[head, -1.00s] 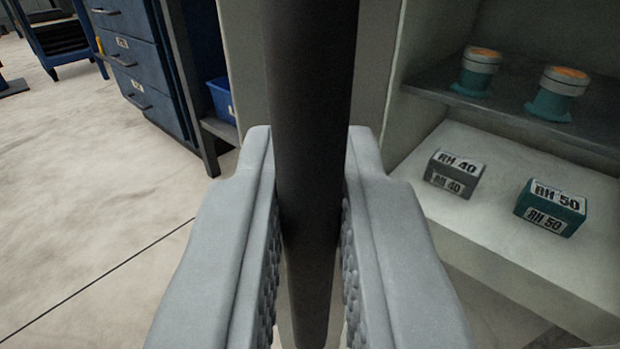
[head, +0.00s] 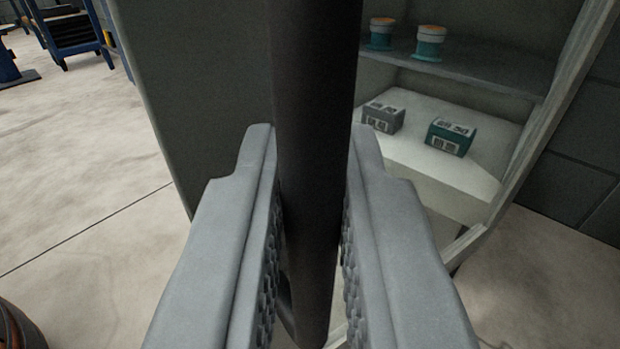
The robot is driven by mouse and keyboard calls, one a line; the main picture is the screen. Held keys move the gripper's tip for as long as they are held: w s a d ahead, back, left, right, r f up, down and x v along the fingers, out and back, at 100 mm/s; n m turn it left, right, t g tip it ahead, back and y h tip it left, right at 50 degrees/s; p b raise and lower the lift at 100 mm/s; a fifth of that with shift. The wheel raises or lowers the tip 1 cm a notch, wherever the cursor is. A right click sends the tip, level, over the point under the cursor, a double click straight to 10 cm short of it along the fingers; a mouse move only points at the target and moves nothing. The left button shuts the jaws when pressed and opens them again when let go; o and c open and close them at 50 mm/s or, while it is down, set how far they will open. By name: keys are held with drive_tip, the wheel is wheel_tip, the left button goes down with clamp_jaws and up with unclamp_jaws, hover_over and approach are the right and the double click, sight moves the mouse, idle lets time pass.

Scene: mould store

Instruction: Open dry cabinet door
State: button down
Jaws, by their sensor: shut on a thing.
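A dark vertical bar handle (head: 316,90) runs down the middle of the view. My gripper (head: 308,215) is shut on it, one jaw on each side. Behind and to the left is a grey-green upright panel (head: 205,90), which looks like the cabinet door. The dry cabinet (head: 525,150) stands open to the right, with its shelves showing. How the handle joins the door is hidden by the bar and jaws.
Two teal jars with orange tops (head: 431,44) stand on the cabinet shelf (head: 470,80). A grey box (head: 382,117) and a teal box (head: 450,136) lie below. A blue cart (head: 75,40) stands far left. A brown rounded object (head: 18,325) is at lower left. Floor between is clear.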

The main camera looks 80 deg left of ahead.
drive_tip(key=shift+w+d, duration=0.15)
drive_tip(key=shift+d, duration=0.15)
drive_tip(key=c, duration=1.5)
unclamp_jaws()
drive_tip(key=shift+c, duration=0.2)
drive_tip(key=s+d, duration=0.1)
drive_tip(key=d, duration=0.6)
drive_tip(key=shift+s+d, duration=0.15)
drive_tip(key=shift+s, duration=0.05)
clamp_jaws()
